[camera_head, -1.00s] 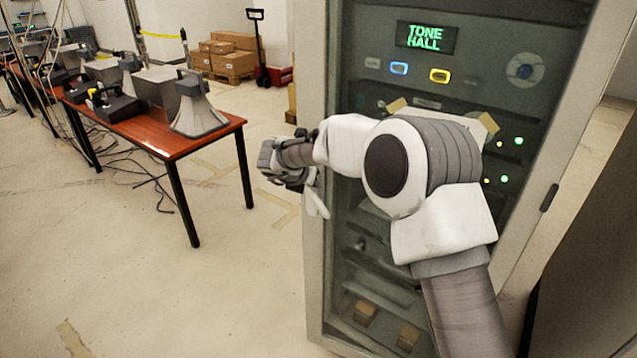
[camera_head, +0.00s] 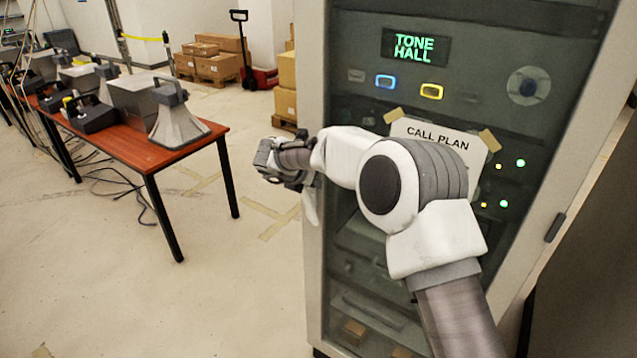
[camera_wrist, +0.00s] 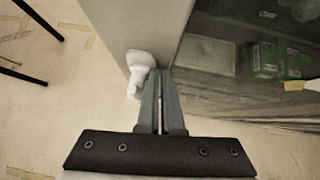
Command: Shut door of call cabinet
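The call cabinet (camera_head: 312,60) is a tall pale-framed unit with a dark glass door (camera_head: 350,210) and a green "TONE HALL" display (camera_head: 415,46). A white handle (camera_head: 311,207) hangs at the door's left edge. My gripper (camera_head: 264,160) is left of that edge, partly hidden by my wrist. In the wrist view my gripper (camera_wrist: 160,72) has its two fingers nearly together, with only a thin gap and nothing seen between them. The white handle (camera_wrist: 139,68) is just left of the fingertips, touching or very close. I cannot tell how far the door stands open.
A red-brown table (camera_head: 150,155) with horn speakers stands at the left, with cables beneath. Cartons (camera_head: 215,60) and a pallet truck (camera_head: 243,50) are at the back. A dark panel (camera_head: 590,260) stands close at the right. The floor between table and cabinet is clear.

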